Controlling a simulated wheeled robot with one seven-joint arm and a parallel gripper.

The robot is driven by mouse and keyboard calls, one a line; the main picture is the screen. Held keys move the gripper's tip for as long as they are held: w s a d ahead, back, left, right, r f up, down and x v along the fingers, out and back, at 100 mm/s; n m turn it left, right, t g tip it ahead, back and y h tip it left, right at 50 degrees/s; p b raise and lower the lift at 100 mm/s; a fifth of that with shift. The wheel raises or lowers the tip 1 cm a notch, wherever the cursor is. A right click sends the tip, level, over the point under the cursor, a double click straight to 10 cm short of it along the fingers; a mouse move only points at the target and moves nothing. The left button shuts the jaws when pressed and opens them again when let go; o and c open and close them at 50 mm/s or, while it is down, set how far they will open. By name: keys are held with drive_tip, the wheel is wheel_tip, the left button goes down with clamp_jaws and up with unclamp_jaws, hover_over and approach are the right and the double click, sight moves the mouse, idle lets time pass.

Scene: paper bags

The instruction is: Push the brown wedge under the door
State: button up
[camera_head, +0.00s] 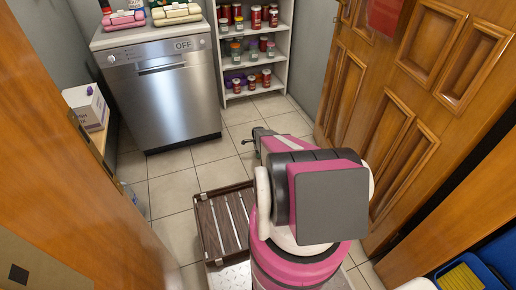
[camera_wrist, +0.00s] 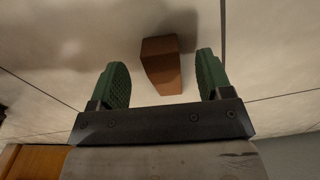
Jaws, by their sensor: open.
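The brown wedge (camera_wrist: 162,62) lies on the tiled floor in the wrist view, in the space between and just past my green fingertips. My gripper (camera_wrist: 162,76) is open and empty, with one finger on each side of the wedge and no clear contact. In the head view the wedge is hidden behind my pink arm, and only a small part of my gripper (camera_head: 257,139) shows. The wooden panelled door (camera_head: 395,110) stands at the right of the head view. Its bottom edge is partly hidden by my arm.
A steel dishwasher (camera_head: 165,95) stands at the back left, beside a white shelf (camera_head: 284,40) of jars. A brown slatted crate (camera_head: 222,222) is left of my arm. A wooden panel (camera_head: 70,150) fills the left side. Floor tiles (camera_head: 172,190) are clear before the dishwasher.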

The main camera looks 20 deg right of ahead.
wheel_tip(320, 180, down, 3)
drive_tip(key=shift+f, duration=0.15)
